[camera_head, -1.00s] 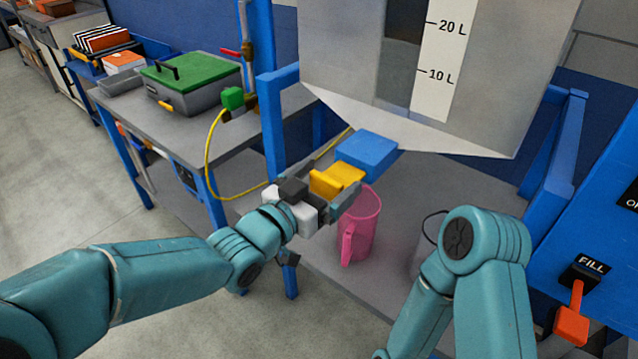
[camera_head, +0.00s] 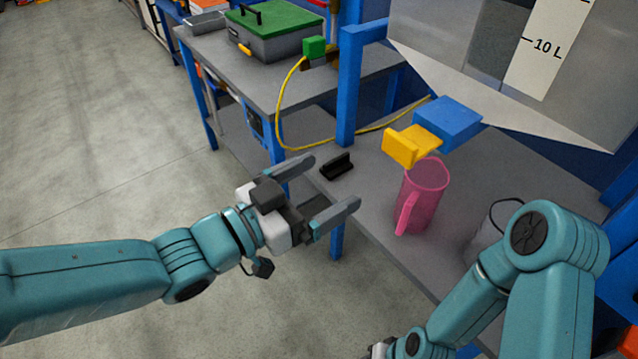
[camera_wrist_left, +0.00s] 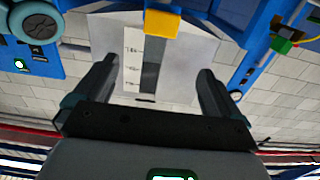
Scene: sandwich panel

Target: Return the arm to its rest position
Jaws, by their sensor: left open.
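My left gripper (camera_head: 332,190) is open and empty in the head view, in front of the grey bench, to the left of the pink jug. Its two fingers are spread wide and also show in the left wrist view (camera_wrist_left: 148,88), with nothing between them but the background. My right arm (camera_head: 545,250) is folded at the lower right. A small part at the bottom edge may be its gripper, but its jaws cannot be made out.
A pink jug (camera_head: 422,190) stands on the bench (camera_head: 375,185) under a yellow tap lever (camera_head: 408,146) and blue valve block (camera_head: 447,122). A small black holder (camera_head: 337,166) lies near the left gripper. A hopper with a litre scale (camera_head: 540,50) hangs above. Open floor (camera_head: 80,150) lies left.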

